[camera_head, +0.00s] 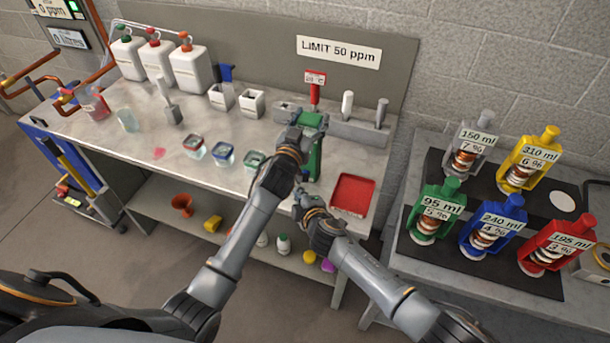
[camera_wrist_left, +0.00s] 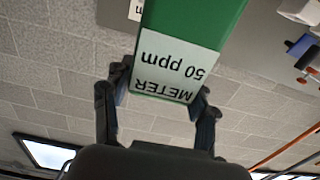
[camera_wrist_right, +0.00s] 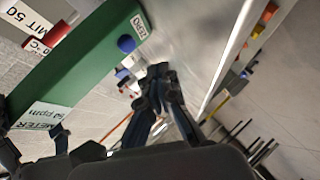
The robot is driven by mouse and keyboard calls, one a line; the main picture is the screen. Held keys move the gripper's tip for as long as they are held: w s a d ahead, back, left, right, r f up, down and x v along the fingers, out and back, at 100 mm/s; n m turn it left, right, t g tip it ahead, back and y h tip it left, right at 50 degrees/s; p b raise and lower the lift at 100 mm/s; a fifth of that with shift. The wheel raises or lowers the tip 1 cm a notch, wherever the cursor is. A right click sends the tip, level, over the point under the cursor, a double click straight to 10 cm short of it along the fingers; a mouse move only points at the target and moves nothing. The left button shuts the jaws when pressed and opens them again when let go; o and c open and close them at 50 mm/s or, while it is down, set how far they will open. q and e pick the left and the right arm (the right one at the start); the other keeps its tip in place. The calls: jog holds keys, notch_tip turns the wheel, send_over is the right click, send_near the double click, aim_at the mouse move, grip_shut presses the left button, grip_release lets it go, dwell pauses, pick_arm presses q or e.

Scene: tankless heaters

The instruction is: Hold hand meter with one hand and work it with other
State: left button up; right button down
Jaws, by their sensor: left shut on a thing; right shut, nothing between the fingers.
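The green hand meter (camera_head: 316,160) is held up over the workbench in front of the grey rack. My left gripper (camera_head: 296,140) is shut on it. In the left wrist view the meter (camera_wrist_left: 195,25) sits between the fingers, its label reading "METER 50 ppm". In the right wrist view the meter (camera_wrist_right: 80,62) shows a blue button (camera_wrist_right: 126,43) beside a "ZERO" label at one end. My right gripper (camera_head: 304,199) is shut and empty, just below the meter in the head view. Its fingertips (camera_wrist_right: 157,76) appear apart from the button.
A red tray (camera_head: 352,193) lies at the bench's right end. Several small jars (camera_head: 223,152) stand along the front. The grey rack (camera_head: 350,127) holds upright tools. A side table (camera_head: 405,270) carries several coloured volume-labelled units. A "LIMIT 50 ppm" sign (camera_head: 339,51) hangs behind.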

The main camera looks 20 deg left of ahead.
jog(key=shift+s, duration=1.1)
pick_arm(q)
jog(key=o, duration=1.4)
